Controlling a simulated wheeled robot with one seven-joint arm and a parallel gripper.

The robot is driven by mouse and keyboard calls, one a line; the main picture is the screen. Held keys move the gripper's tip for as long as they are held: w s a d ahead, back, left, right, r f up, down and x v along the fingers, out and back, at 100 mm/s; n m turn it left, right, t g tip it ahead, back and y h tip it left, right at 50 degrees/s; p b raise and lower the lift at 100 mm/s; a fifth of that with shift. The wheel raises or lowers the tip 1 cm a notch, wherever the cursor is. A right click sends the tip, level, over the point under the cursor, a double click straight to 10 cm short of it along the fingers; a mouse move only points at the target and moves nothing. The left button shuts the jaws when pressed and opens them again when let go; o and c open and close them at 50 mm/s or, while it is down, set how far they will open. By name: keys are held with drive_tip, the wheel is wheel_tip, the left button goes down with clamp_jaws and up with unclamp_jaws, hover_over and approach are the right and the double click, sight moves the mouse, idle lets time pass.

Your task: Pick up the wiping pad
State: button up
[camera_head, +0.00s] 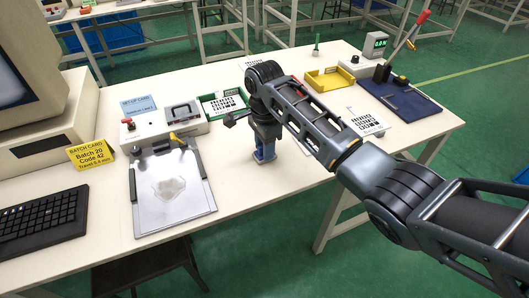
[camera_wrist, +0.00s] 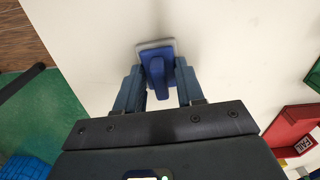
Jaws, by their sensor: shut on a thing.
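The wiping pad (camera_wrist: 155,45) is a blue block with a pale grey edge, seen between the fingers in the wrist view. My gripper (camera_wrist: 159,82) is shut on its blue handle part, one finger on each side. In the head view the pad (camera_head: 261,155) shows as a small blue piece under my gripper (camera_head: 264,143), over the white table near its front edge. I cannot tell whether the pad touches the table or is just above it. My arm reaches in from the right and hides part of the table behind it.
Left of my gripper is a clipboard-like plate (camera_head: 200,205) with a clear film on it, below a control box (camera_head: 197,122). A green tray (camera_head: 211,107) and a yellow tray (camera_head: 330,84) stand behind. A blue mat (camera_head: 412,106) with a lever press is at right. A red bin (camera_wrist: 285,128) shows in the wrist view.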

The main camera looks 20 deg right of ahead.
drive_tip(key=shift+c, duration=0.8)
drive_tip(key=shift+r, duration=0.1)
drive_tip(key=shift+r, duration=0.25)
wheel_tip(320, 180, up, 4)
drive_tip(key=shift+f, duration=0.1)
drive_tip(key=s+d+r+p, duration=0.6)
drive_tip(key=s+d, duration=0.2)
drive_tip(key=shift+s+r, duration=0.25)
